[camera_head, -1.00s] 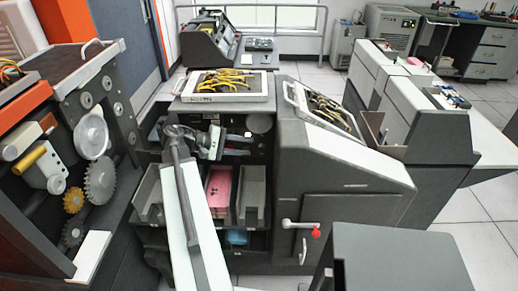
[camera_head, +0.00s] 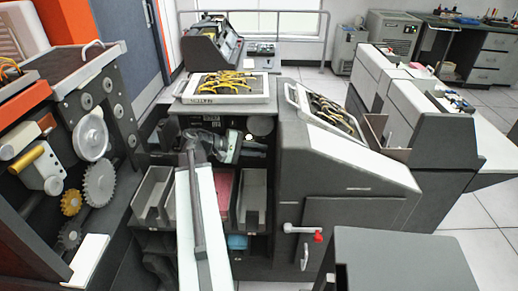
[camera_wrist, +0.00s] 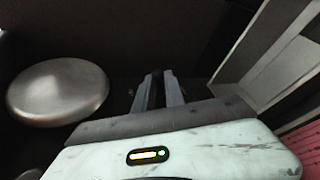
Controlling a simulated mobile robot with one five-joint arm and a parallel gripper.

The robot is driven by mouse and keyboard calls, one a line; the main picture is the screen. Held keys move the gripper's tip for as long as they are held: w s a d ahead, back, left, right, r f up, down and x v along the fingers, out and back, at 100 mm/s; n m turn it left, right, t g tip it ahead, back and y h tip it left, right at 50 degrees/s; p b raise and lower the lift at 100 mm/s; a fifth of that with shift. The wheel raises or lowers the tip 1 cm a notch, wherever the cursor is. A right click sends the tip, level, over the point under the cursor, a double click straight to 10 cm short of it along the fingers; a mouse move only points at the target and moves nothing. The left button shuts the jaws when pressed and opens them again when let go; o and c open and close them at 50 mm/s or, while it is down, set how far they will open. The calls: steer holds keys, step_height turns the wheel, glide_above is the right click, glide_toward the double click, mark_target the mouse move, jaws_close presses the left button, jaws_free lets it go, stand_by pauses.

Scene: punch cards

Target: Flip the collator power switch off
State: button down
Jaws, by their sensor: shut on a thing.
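The collator (camera_head: 345,195) is the dark grey machine in the middle of the head view, with an open recess in its left part. My gripper (camera_head: 232,148) is inside this recess, above the card bins. In the wrist view, my gripper's fingers (camera_wrist: 158,90) stand close together against a dark surface with small brass-coloured spots beside them. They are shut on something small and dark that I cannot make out. No power switch can be clearly told apart, nor its position. A round metal disc (camera_wrist: 58,92) lies left of the fingers in the wrist view.
Grey bins (camera_head: 253,197) and pink cards (camera_head: 225,190) sit below the gripper. A crank with a red knob (camera_head: 319,236) sticks out of the collator's front. A geared machine (camera_head: 99,183) stands close on the left. A dark grey box (camera_head: 400,262) stands at front right.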

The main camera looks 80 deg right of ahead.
steer(key=shift+a+r, duration=0.1)
steer(key=shift+a, duration=0.2)
steer(key=shift+a, duration=0.1)
step_height(320, 180, down, 3)
steer(key=m+g+h+b, duration=0.1)
steer(key=m+b, duration=0.2)
steer(key=b, duration=0.1)
steer(key=m+g+h+b, duration=0.1)
steer(key=m+b, duration=0.1)
steer(key=b, duration=0.2)
steer(key=m+h+b, duration=0.2)
steer(key=m+b, duration=0.1)
steer(key=b, duration=0.1)
steer(key=shift+f+m+g+b, duration=0.2)
steer(key=shift+m+g+b, duration=0.1)
steer(key=shift+g, duration=0.1)
steer(key=shift+a, duration=0.1)
steer(key=c, duration=1.5)
jaws_free()
